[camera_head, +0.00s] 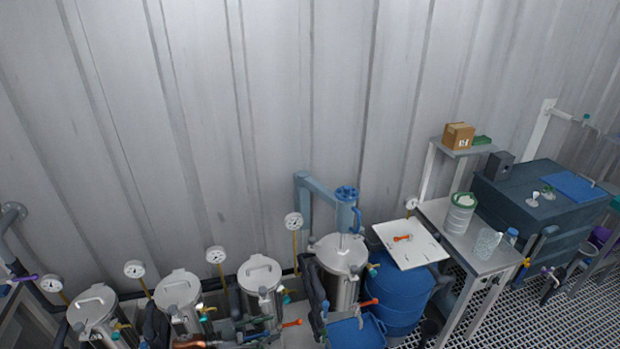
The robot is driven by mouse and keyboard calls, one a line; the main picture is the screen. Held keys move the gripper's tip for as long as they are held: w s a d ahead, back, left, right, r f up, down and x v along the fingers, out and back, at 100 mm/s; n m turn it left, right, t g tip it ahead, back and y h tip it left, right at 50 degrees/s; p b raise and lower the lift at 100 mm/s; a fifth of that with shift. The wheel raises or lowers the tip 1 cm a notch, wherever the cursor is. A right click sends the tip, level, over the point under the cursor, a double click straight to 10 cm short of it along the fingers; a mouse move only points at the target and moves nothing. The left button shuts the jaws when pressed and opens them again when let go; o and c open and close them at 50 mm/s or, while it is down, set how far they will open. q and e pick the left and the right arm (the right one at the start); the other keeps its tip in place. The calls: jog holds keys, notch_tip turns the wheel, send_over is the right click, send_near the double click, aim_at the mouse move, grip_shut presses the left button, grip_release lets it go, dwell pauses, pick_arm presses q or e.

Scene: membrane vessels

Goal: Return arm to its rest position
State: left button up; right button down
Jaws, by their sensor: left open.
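My right gripper is not in view.
Several lidded steel vessels (179,290) with gauges (134,269) and valves line the wall. A blue barrel (404,300) bears a white board (411,243) with an orange-red tool. To the right are a metal table (462,243) with containers, a cardboard box (458,136) and a dark tank (530,190).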

pick_arm(q)
jog(key=s+a+f+n+g+y, duration=0.1)
jog(key=s+a+f+n+y, duration=0.1)
jog(key=s+a+n+y, duration=0.65)
jog(key=s+a+f+n+g+y, duration=0.15)
jog(key=s+a, duration=0.45)
jog(key=s, duration=0.8)
jog(key=s+a+f+n+g+y, duration=0.15)
jog(key=s+a+n+y, duration=0.45)
jog(key=s, duration=0.6)
notch_tip(320, 180, down, 36)
jog(key=s+m+h+b, duration=0.2)
jog(key=s+b, duration=0.1)
jog(key=b, duration=0.1)
jog(key=s+f+g+b, duration=0.1)
jog(key=s+f+b, duration=0.2)
jog(key=s+f, duration=1.4)
notch_tip(320, 180, down, 2)
jog(key=shift+s+f+m+g, duration=0.15)
jog(key=shift+s+m+g, duration=0.15)
jog(key=shift+g, duration=0.1)
jog(key=shift+d, duration=0.1)
